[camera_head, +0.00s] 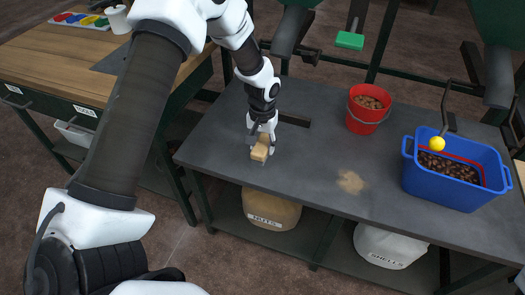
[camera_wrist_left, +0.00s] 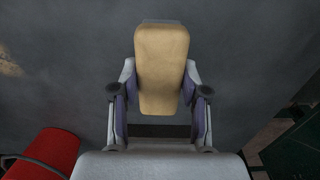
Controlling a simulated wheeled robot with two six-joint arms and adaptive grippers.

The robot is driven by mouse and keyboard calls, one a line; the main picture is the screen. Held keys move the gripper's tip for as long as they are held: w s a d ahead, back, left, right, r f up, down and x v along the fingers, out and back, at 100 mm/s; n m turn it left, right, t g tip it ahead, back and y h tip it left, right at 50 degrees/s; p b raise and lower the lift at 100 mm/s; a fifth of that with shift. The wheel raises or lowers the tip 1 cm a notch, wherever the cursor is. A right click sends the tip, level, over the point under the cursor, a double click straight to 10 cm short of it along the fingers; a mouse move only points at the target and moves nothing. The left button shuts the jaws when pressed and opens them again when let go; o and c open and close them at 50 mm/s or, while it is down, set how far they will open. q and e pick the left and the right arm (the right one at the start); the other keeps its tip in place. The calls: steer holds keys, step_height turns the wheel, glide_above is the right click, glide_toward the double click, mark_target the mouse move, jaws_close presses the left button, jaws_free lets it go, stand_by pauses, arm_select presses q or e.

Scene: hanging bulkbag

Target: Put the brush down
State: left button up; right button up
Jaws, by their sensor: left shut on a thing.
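The brush (camera_head: 261,150) shows as a tan wooden block at the left part of the grey table (camera_head: 300,172). My left gripper (camera_head: 262,141) is shut on it from above. In the left wrist view the brush (camera_wrist_left: 161,70) sits between the two fingers of my left gripper (camera_wrist_left: 160,95), with a finger at each side. The brush is at or just over the table top; I cannot tell whether it touches. Its bristles are not visible. My right gripper is not in view.
A pale dusty patch (camera_head: 351,182) lies mid-table. A red bucket (camera_head: 367,113) of nuts and a blue crate (camera_head: 452,191) stand to the right. Sacks marked NUTS (camera_head: 271,208) and SHELLS (camera_head: 388,246) are below. The table between brush and patch is clear.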

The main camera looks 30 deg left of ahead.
mark_target(263, 151)
arm_select(q)
step_height(263, 151, down, 3)
steer(key=shift+s, duration=0.1)
steer(key=shift+f, duration=0.1)
steer(key=shift+f, duration=0.1)
steer(key=o, duration=1.2)
step_height(263, 151, up, 12)
steer(key=shift+r+p, duration=0.2)
steer(key=shift+p, duration=0.35)
